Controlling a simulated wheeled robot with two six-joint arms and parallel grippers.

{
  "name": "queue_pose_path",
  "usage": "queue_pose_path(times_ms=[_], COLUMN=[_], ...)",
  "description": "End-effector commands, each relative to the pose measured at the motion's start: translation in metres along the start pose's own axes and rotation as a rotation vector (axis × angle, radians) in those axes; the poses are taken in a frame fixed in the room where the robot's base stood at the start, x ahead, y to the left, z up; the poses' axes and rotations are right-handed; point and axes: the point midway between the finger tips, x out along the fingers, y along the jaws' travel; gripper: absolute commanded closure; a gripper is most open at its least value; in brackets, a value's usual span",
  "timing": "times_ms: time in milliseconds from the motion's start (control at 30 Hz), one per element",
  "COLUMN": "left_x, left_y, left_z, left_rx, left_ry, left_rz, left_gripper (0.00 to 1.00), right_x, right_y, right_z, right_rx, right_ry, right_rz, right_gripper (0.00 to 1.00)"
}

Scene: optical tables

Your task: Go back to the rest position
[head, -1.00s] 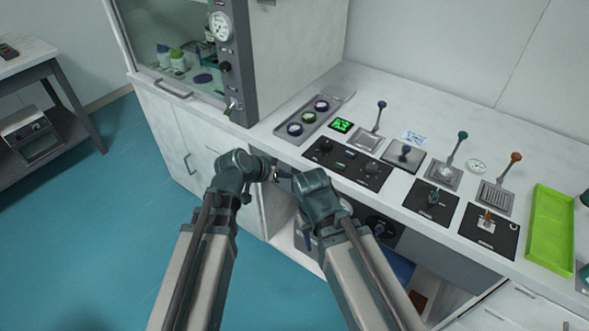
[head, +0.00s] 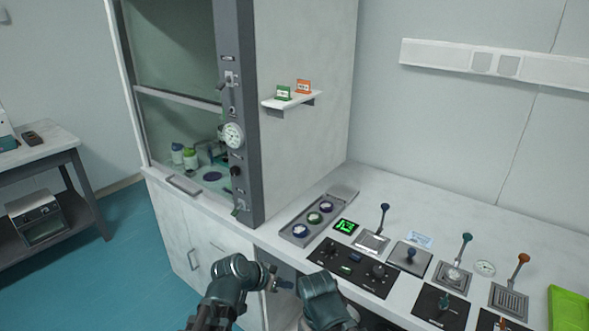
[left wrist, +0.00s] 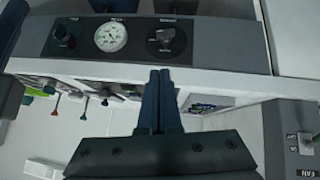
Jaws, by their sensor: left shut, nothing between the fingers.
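My left gripper (head: 272,279) is low in the head view, in front of the bench edge. In the left wrist view its two dark fingers (left wrist: 160,76) lie together with nothing between them. My right gripper (head: 286,285) is close beside it in the head view, small and partly hidden by its wrist, so its jaws cannot be made out. Both forearms run out of the bottom of the picture.
The white bench (head: 420,195) carries a black control panel (head: 352,267), a grey tray with round pots (head: 317,216) and several levers. A fume hood (head: 300,150) with a small shelf (head: 291,101) stands at the left. Blue floor (head: 125,265) is open at the left.

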Motion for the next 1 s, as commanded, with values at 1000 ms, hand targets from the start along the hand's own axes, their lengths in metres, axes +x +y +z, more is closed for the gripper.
queue_pose_path(times_ms=[1000], left_x=[-0.062], left_y=[0.063], left_z=[0.122], left_rx=[-0.193], left_ry=[-0.759], left_rz=[-0.36], left_gripper=[1.0], right_x=[-0.033], right_y=[0.003], right_z=[0.002], right_rx=[0.001], right_ry=[0.0], right_rz=[0.0], right_gripper=[0.59])
